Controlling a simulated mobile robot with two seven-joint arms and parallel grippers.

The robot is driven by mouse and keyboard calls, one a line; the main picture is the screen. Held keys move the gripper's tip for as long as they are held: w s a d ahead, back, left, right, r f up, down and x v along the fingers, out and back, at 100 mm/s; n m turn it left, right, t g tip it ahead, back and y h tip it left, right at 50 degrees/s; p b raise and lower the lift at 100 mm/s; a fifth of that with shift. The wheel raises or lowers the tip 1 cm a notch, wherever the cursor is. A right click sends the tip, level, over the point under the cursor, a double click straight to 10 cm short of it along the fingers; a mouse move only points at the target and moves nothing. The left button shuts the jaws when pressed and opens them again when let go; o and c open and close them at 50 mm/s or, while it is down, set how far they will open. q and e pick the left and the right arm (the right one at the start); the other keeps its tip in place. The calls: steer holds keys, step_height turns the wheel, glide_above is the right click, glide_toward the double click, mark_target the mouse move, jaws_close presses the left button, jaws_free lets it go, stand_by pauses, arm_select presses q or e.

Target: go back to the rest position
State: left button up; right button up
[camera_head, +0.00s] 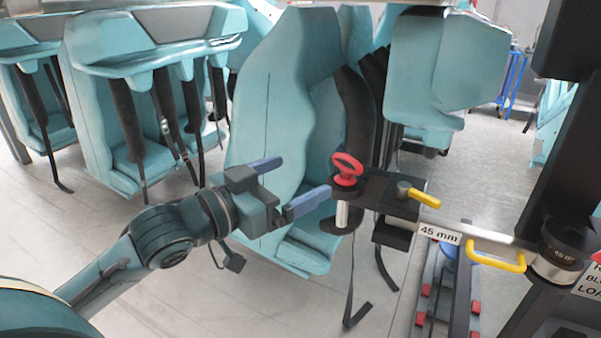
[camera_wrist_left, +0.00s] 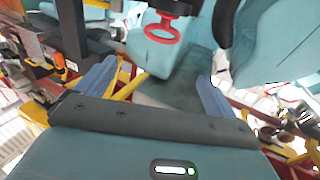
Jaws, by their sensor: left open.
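My left gripper (camera_head: 290,183) reaches in from the left in the head view. Its two blue fingers are spread apart with nothing between them. In the left wrist view the fingers (camera_wrist_left: 155,90) are also wide apart and empty. A red ring handle (camera_head: 347,168) sits on a black block just right of the fingertips, apart from them as far as I can tell. The red handle also shows in the left wrist view (camera_wrist_left: 163,27), beyond the gap between the fingers. My right gripper is not in view.
Teal coaster seats (camera_head: 290,100) with black restraints stand behind and left of the gripper. A bar labelled 45 mm (camera_head: 440,233) with yellow handles (camera_head: 497,262) runs right to a dark post. A rail with red blocks (camera_head: 447,295) lies below. Grey floor is clear at the lower middle.

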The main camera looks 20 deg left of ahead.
arm_select(q)
steer(key=shift+f, duration=0.1)
steer(key=s+d+f+n+g+y+p, duration=0.1)
steer(key=s+d+f+g+y+p, duration=0.15)
steer(key=f, duration=1.05)
steer(key=s+d+f+n+g+y+p, duration=0.15)
steer(key=s+f, duration=0.25)
steer(key=f, duration=0.8)
steer(key=s+d+f+g, duration=0.1)
steer(key=s+d+f, duration=0.2)
steer(key=s+f, duration=0.4)
steer(key=shift+s+d+f+g+p, duration=0.15)
steer(key=shift+f+g+p, duration=0.2)
steer(key=shift+f+g, duration=0.05)
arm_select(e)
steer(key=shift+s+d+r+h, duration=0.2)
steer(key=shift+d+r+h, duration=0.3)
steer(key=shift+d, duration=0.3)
arm_select(q)
steer(key=shift+m, duration=0.25)
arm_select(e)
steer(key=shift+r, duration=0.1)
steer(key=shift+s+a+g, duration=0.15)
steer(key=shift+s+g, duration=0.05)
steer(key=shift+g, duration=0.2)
